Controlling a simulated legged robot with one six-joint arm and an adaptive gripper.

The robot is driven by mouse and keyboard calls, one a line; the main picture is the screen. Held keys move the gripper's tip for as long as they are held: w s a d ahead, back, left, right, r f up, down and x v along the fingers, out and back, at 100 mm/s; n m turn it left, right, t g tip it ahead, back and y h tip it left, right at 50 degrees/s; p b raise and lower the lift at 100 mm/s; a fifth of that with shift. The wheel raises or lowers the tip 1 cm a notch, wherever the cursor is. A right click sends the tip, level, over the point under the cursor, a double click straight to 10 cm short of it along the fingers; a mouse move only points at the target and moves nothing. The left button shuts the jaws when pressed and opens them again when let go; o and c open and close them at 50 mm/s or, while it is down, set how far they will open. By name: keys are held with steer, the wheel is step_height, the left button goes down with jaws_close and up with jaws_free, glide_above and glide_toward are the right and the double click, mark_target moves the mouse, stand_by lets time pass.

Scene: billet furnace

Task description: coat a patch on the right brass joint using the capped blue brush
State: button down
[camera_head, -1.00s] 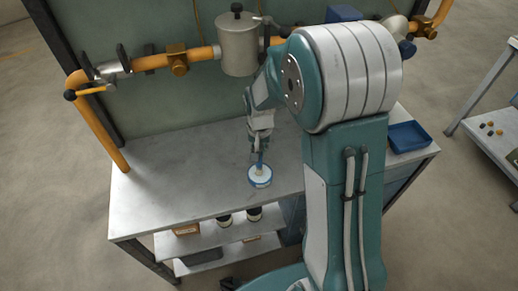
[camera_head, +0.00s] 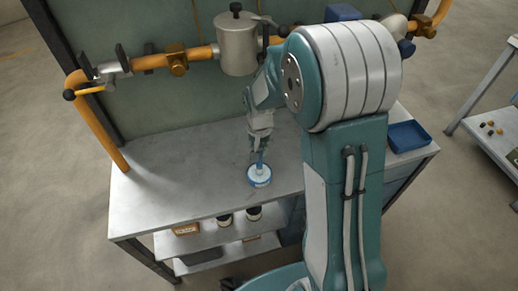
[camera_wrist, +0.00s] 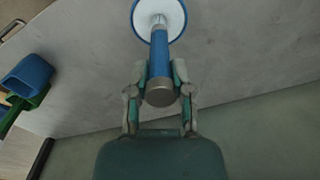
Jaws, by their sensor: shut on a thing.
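My gripper (camera_head: 260,148) points down over the bench, shut on the blue brush (camera_wrist: 160,52). In the wrist view the brush is a blue cylinder with a grey metal cap at its near end, held between both fingers. Its far end meets a round white dish with a blue rim (camera_wrist: 176,30), which stands on the bench in the head view (camera_head: 260,176). The right brass joint (camera_head: 424,28) is on the orange pipe at the upper right, partly crowded by my arm and blue parts.
Another brass joint (camera_head: 178,61) is on the left pipe, beside a silver pot (camera_head: 236,44). A blue tray (camera_head: 408,137) lies at the bench's right end. The left bench top (camera_head: 165,175) is clear. Shelves below hold jars and boxes. A side table (camera_head: 491,135) stands right.

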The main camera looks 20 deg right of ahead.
steer(key=shift+r, duration=3.45)
